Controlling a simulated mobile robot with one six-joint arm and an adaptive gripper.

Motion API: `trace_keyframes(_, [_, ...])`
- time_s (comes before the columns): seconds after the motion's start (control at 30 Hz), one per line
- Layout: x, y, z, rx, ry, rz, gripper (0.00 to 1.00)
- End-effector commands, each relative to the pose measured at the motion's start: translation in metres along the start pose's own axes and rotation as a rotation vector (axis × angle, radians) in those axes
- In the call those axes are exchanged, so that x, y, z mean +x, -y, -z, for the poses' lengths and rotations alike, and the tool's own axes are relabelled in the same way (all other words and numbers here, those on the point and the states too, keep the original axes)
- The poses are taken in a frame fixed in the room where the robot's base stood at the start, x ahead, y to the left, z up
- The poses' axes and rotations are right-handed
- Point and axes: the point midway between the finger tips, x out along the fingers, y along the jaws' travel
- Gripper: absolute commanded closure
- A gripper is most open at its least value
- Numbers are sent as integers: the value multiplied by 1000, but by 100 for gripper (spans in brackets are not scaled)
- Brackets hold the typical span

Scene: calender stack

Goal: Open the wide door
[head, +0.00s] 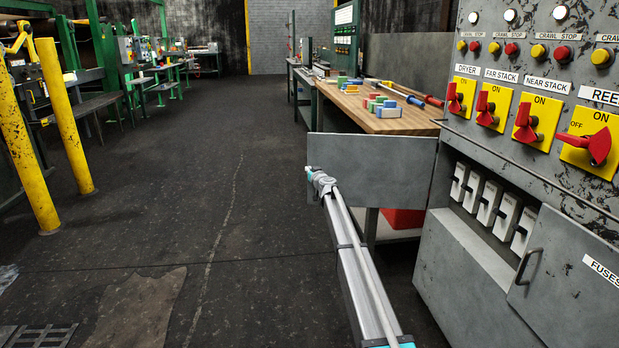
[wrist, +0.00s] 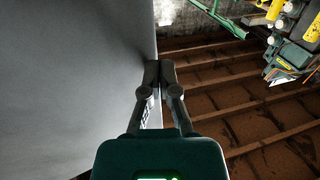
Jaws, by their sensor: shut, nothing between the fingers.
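A plain grey door panel (head: 375,172) stands swung out to the left of the grey control cabinet, exposing a compartment with several white fuses (head: 492,203). A second grey door (head: 580,290), labelled FUSES and with a dark handle (head: 526,266), covers the compartment's right part and is cut by the frame. No label tells which door is the wide one. My arm reaches up to the panel's far left edge. In the wrist view my gripper (wrist: 160,72) is shut and empty, with its fingertips at the edge of a large grey panel (wrist: 75,80); contact is unclear.
A wooden-topped bench (head: 385,120) with coloured blocks stands behind the panel, and a red bin (head: 402,218) is below it. Red switch handles (head: 588,147) jut out above the compartment. Yellow posts (head: 66,115) stand at left. The floor (head: 200,230) between is open.

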Motion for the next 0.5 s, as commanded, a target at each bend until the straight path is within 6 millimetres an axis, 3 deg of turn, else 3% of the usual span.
trace_keyframes(0.13, [12,-6,0,0,0,0,100])
trace_keyframes(0.5, [13,-7,0,0,0,0,100])
